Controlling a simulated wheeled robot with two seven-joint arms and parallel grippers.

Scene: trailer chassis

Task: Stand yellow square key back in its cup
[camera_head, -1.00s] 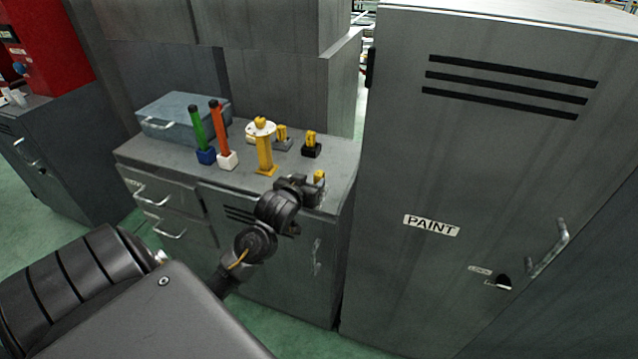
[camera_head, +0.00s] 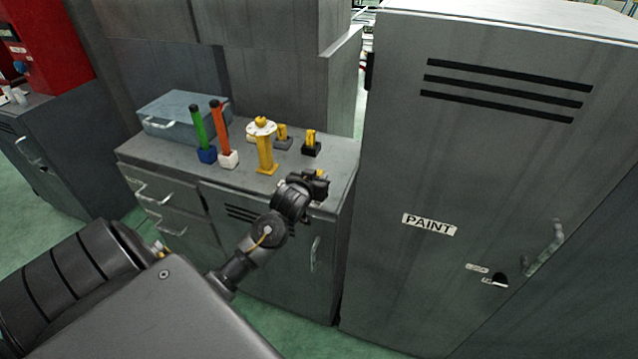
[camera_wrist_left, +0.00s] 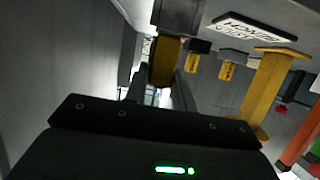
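A yellow key (camera_wrist_left: 165,60) rises from a dark cup (camera_wrist_left: 178,14) in the left wrist view. In the head view only a small yellow bit of it (camera_head: 319,173) shows at the cabinet's front right corner, mostly behind my left gripper (camera_head: 320,184). In the left wrist view the gripper's fingers (camera_wrist_left: 160,88) stand on either side of the key, with light showing between them; they look open. Two more yellow keys stand upright farther back, one in a grey cup (camera_head: 283,143) and one in a black cup (camera_head: 311,149). The key's square shape is not clear. My right gripper is out of view.
A yellow stand (camera_head: 265,155) with a white round top is left of the gripper. Green (camera_head: 202,129) and orange (camera_head: 222,127) rods stand in blue and white holders. A blue-grey case (camera_head: 170,112) lies behind. The tall PAINT cabinet (camera_head: 450,170) is at right.

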